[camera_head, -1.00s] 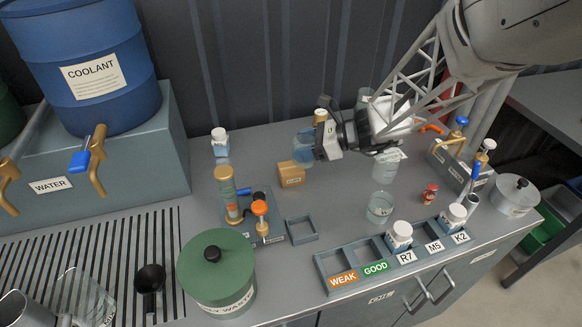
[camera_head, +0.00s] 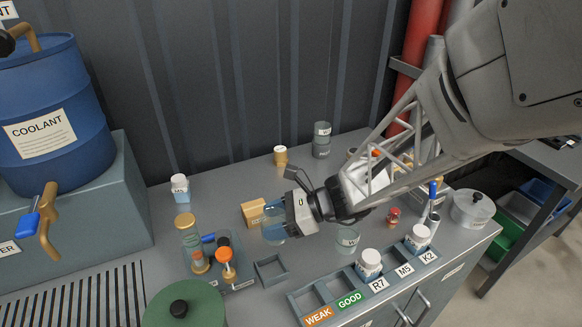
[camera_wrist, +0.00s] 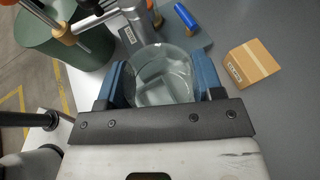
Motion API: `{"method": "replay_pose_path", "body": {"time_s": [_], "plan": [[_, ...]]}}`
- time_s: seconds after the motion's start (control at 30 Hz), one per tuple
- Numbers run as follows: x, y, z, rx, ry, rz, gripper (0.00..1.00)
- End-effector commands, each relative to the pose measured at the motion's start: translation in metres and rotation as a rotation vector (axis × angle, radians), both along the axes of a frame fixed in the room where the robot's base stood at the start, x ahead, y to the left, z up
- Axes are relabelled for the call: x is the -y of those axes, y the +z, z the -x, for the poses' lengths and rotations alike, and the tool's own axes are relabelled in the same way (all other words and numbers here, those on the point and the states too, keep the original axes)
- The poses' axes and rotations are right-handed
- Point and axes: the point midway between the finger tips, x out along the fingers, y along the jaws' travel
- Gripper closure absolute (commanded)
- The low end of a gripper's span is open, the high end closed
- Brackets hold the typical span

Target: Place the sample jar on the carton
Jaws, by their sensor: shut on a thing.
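My gripper (camera_head: 273,224) has its blue fingers shut on a clear glass jar, the sample jar (camera_wrist: 162,75). In the wrist view the jar sits between both fingers and I look down into its round mouth. In the head view the jar is mostly hidden by the fingers. The carton (camera_head: 253,213), a small tan box with a label, stands on the bench just left of the fingers; it also shows in the wrist view (camera_wrist: 250,63), to the right of the jar and apart from it. I cannot tell how high the jar is above the bench.
A square frame (camera_head: 270,270) and a fixture with an orange knob (camera_head: 225,255) stand in front and left. A glass beaker (camera_head: 347,240) is to the right. A labelled rack (camera_head: 333,312) lines the front edge. A white-capped bottle (camera_head: 180,188) stands behind left. The carton's top looks clear.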

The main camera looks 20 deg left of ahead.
Motion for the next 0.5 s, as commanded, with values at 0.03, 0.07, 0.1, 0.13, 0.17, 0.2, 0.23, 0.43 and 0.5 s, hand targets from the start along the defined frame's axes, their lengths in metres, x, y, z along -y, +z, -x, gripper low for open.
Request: {"method": "replay_pose_path", "body": {"time_s": [0.03,0.07,0.1,0.13,0.17,0.2,0.23,0.43,0.5], "plan": [[0.000,0.000,0.000,0.000,0.000,0.000,0.66],[0.000,0.000,0.000,0.000,0.000,0.000,0.66],[-0.001,0.000,-0.001,0.000,0.000,0.000,0.66],[-0.001,0.000,-0.001,0.000,0.000,0.000,0.66],[-0.002,0.000,-0.002,0.000,0.000,0.000,0.66],[-0.003,0.000,-0.003,0.001,0.000,0.000,0.66],[-0.004,0.000,-0.005,0.001,0.000,0.000,0.66],[-0.018,-0.002,-0.019,0.000,0.001,0.000,0.66],[-0.024,-0.004,-0.026,0.000,0.001,0.000,0.66]]}}
